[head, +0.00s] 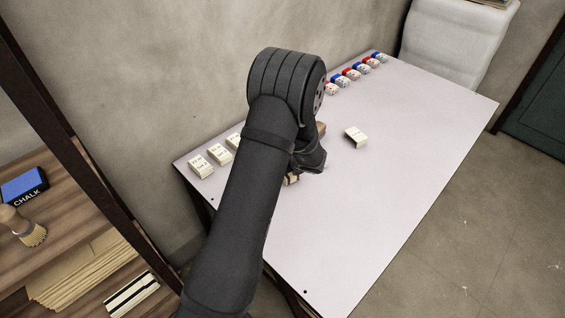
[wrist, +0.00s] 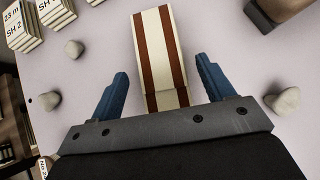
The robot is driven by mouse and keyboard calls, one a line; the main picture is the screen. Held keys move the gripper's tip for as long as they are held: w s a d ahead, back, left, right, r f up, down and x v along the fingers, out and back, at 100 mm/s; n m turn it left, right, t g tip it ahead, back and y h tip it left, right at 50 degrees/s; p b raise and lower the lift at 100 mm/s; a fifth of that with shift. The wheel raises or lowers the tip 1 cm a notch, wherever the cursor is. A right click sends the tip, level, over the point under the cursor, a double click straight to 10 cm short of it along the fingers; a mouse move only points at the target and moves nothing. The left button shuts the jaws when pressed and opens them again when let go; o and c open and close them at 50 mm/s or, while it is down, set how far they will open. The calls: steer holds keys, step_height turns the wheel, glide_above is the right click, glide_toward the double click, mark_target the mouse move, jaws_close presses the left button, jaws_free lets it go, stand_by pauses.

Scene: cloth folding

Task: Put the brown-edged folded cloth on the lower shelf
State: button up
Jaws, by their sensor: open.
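The folded cloth (wrist: 155,45) is a long cream strip with a brown stripe along each side. In the wrist view it lies on the pale table, its near end between my gripper's two blue fingers. My gripper (wrist: 164,84) is open, with a gap on either side of the cloth. In the head view a small piece of the cloth (head: 292,180) shows beside my arm, which hides the rest. My gripper (head: 308,158) is over the table there, fingertips mostly hidden. The wooden shelf unit (head: 85,205) stands at the left; which board is the lower shelf is hard to tell.
The shelf holds a blue chalk box (head: 24,186), a brush (head: 25,228), brown paper sheets (head: 80,275) and a dark-striped white folded item (head: 131,294). White labelled blocks (head: 201,166) and a colored row (head: 352,73) stand on the table (head: 400,130).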

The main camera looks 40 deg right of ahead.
steer(key=shift+o, duration=0.5)
steer(key=v, duration=1.4)
steer(key=shift+a, duration=0.15)
steer(key=shift+r, duration=0.1)
steer(key=x, duration=1.1)
steer(key=shift+w+d, duration=0.25)
steer(key=shift+d, duration=0.1)
steer(key=shift+x, duration=2.9)
steer(key=shift+s, duration=0.1)
steer(key=shift+a, duration=0.1)
